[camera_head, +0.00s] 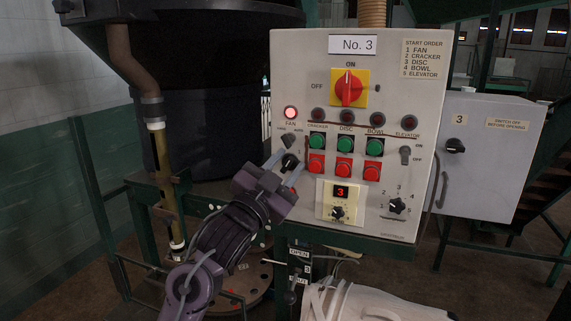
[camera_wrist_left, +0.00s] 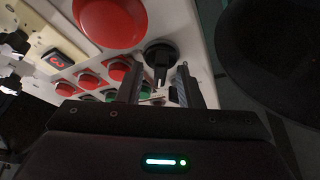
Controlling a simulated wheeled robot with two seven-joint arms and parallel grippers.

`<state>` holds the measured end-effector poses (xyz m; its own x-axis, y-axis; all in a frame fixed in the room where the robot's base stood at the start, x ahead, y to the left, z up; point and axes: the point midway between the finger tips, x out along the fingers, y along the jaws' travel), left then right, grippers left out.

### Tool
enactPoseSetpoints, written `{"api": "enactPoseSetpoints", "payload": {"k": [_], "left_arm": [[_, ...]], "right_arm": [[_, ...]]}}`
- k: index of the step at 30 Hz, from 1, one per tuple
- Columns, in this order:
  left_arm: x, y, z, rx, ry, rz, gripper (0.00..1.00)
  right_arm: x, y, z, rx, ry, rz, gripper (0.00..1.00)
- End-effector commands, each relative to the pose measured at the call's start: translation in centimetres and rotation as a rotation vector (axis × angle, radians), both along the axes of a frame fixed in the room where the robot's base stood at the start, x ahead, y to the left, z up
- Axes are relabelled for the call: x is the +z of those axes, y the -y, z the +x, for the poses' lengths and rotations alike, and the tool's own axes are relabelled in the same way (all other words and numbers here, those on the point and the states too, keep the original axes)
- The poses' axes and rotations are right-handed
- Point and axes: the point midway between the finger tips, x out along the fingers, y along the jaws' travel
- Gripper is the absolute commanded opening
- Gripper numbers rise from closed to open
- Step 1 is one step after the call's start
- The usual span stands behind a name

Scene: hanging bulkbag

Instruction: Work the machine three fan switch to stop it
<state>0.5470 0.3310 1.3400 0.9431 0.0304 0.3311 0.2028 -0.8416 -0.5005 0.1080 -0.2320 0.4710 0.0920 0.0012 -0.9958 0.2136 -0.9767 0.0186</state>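The machine three panel (camera_head: 385,60) is a light box marked No. 3. The fan lamp (camera_head: 291,112) at its upper left glows. Below the FAN label is a small dark knob (camera_head: 289,139), and under it a black rotary switch (camera_head: 290,161). I cannot read which of them is the fan switch. My left gripper (camera_head: 284,168) is open, its fingers to either side of the lower switch. In the left wrist view a black knob with a white pointer (camera_wrist_left: 160,54) sits just beyond the gap between the fingertips (camera_wrist_left: 160,72). Contact cannot be told. My right gripper is not in view.
Green buttons (camera_head: 316,142) and red buttons (camera_head: 316,166) stand close right of my left gripper. A red main switch (camera_head: 348,88) is above. A grey cabinet (camera_head: 490,170) stands right, a dark vessel (camera_head: 205,100) left, and a white bag (camera_head: 375,303) below.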

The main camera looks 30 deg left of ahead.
Motion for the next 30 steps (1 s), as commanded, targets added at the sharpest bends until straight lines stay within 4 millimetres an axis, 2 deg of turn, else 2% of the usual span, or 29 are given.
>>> {"api": "enactPoseSetpoints", "payload": {"k": [4,9,11,20,30], "left_arm": [[0.0,0.0,0.0,0.0,0.0,-0.001,0.33],[0.0,0.0,0.0,0.0,0.0,-0.001,0.1],[0.0,0.0,0.0,0.0,0.0,-0.001,0.05],[-0.1,0.0,0.0,-0.001,0.011,-0.045,0.05],[-0.1,-0.1,0.0,-0.002,0.065,-0.271,0.05]], "right_arm": [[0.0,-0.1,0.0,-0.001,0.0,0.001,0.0],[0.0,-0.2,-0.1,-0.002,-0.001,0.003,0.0],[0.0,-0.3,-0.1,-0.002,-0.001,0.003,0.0],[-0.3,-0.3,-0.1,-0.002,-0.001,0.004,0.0],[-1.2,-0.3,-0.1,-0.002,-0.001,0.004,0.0]]}}
